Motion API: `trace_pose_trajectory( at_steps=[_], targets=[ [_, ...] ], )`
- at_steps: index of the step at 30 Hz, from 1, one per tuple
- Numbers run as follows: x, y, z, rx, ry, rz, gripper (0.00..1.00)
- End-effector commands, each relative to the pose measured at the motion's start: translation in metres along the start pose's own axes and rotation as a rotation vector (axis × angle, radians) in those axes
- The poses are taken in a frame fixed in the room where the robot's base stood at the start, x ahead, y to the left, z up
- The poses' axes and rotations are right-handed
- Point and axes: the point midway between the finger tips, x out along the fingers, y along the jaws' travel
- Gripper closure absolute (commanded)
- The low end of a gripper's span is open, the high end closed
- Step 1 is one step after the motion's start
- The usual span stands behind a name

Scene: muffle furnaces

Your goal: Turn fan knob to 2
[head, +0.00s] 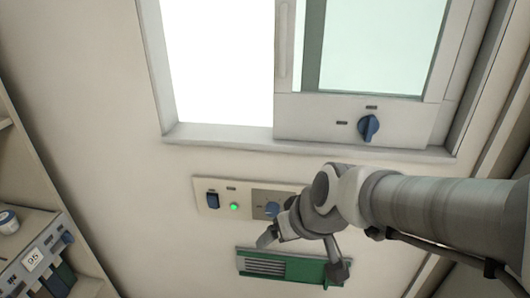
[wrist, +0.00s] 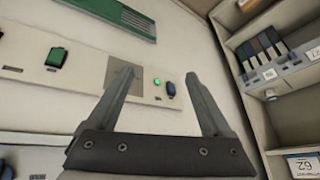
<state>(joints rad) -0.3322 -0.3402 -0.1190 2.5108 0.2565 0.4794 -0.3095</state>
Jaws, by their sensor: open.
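A blue rotary knob (head: 272,208) sits on a grey plate of the wall panel, partly covered by my gripper in the head view. In the wrist view the grey plate (wrist: 119,72) shows behind my left finger, and its knob is hidden. A second blue knob (head: 368,128) is on the white panel under the window. The labels are too small to read, so I cannot tell which is the fan knob. My gripper (head: 302,257) is open and empty in front of the wall panel; its spread fingers show in the wrist view (wrist: 160,76).
The wall panel (head: 240,190) also carries a blue rocker switch (head: 213,200) and a lit green lamp (head: 234,206). A green slotted plate (head: 285,266) is below. Shelves with binders (wrist: 268,50) stand to the right in the wrist view. The wall between is clear.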

Motion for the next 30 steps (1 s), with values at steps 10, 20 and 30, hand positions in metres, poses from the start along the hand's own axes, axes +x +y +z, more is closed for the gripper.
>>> trace_pose_trajectory(
  at_steps=[10, 20, 30],
  targets=[
    [0.115, -0.038, 0.011, -0.216, -0.032, 0.019, 0.16],
    [0.196, -0.034, 0.052, -0.519, -0.067, 0.245, 0.16],
    [0.226, 0.003, 0.077, -0.985, -0.077, 0.633, 0.16]
  ],
)
